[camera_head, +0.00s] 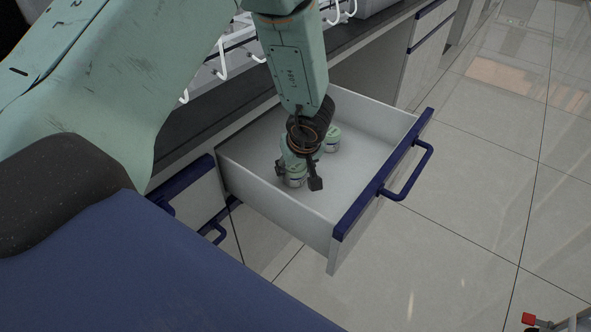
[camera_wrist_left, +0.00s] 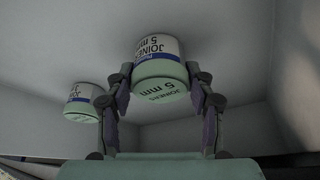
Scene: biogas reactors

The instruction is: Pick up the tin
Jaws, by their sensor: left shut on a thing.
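The tin is a small round can with a pale green lid and a white and blue label reading "JOINER 5 mm". My left gripper (camera_head: 301,181) reaches down into the open drawer, with its jaws shut on one tin (camera_head: 295,178). In the left wrist view this tin (camera_wrist_left: 160,70) sits between the two fingers of the left gripper (camera_wrist_left: 161,90). A second, similar tin (camera_head: 332,140) stands free in the drawer, and it shows to the left in the left wrist view (camera_wrist_left: 84,101). My right gripper is not in view.
The white drawer (camera_head: 375,118) is pulled out, with a blue front edge and a blue handle (camera_head: 408,172).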

